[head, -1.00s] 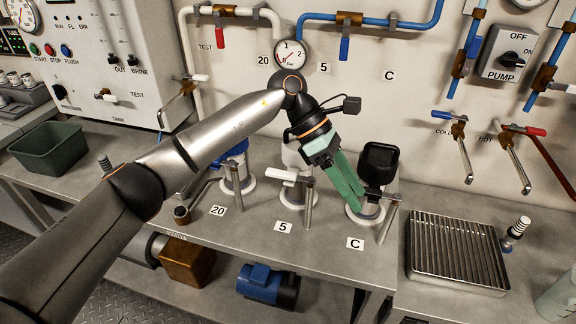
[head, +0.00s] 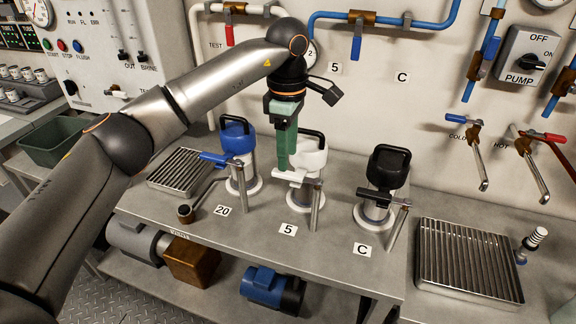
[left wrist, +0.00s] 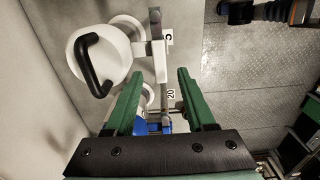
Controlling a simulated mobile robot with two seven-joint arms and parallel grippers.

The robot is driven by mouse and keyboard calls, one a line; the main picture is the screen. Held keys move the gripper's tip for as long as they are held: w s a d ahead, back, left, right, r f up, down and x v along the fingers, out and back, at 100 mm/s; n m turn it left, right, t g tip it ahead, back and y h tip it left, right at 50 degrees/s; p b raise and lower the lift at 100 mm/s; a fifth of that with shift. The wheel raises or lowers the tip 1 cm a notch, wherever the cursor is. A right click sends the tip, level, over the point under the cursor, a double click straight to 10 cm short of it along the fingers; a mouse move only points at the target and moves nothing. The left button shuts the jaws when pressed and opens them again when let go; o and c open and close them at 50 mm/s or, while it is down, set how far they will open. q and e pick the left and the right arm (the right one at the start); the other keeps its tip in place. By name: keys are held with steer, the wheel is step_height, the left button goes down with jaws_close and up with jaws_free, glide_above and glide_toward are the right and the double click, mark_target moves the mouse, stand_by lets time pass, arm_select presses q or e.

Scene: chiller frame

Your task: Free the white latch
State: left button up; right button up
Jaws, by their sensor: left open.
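The white filter housing (head: 312,157), with a black loop handle, stands upright behind the number 5 label in the head view. Its white latch (head: 291,176) is a bar across its front, meeting a grey post (head: 317,205). My left gripper (head: 283,165) points down just above the latch's left part and hides some of the housing. In the left wrist view the gripper (left wrist: 160,73) is open and empty. There the white housing (left wrist: 92,58) is at left and the light latch bar (left wrist: 157,50) lies just beyond and between the fingertips. I cannot tell if they touch. My right gripper is out of view.
A blue housing (head: 238,140) with a blue latch stands left, a black housing (head: 388,168) with a black latch right. Metal drain trays (head: 425,268) lie at both sides. Pipes and valves line the wall behind. The bench front near the labels is clear.

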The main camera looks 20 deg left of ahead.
mark_target(288, 173)
arm_select(q)
steer(key=shift+f, duration=2.05)
steer(key=shift+c, duration=0.2)
jaws_close()
